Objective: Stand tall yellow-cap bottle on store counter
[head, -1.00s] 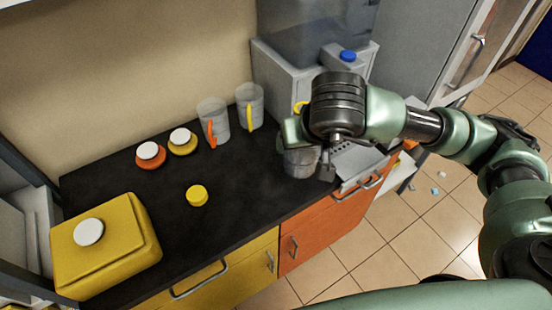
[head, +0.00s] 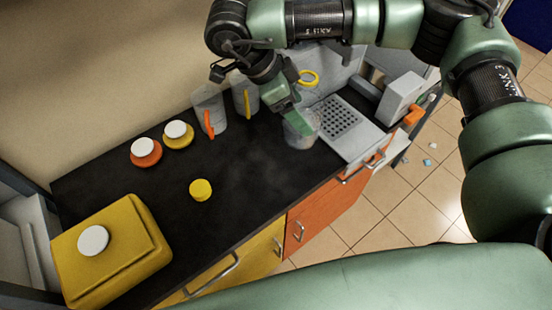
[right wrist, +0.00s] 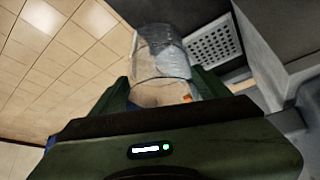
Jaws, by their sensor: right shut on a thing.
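My right gripper (head: 298,118) is shut on a clear cylindrical container (head: 302,138), over the right part of the black counter (head: 250,190). In the right wrist view the container (right wrist: 162,58) sits between the two green fingers and looks see-through; its cap is not visible. I cannot tell whether its base touches the counter. A small yellow-capped thing (head: 201,190) stands alone in the middle of the counter; its height is hard to judge from above. My left gripper is not in view.
Two clear jugs, one with an orange handle (head: 208,122) and one with a yellow handle (head: 246,102), stand at the back. Orange (head: 146,152) and yellow (head: 179,135) white-capped jars and a yellow box (head: 120,260) are left. A perforated tray (head: 340,118) is right. The counter's front centre is clear.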

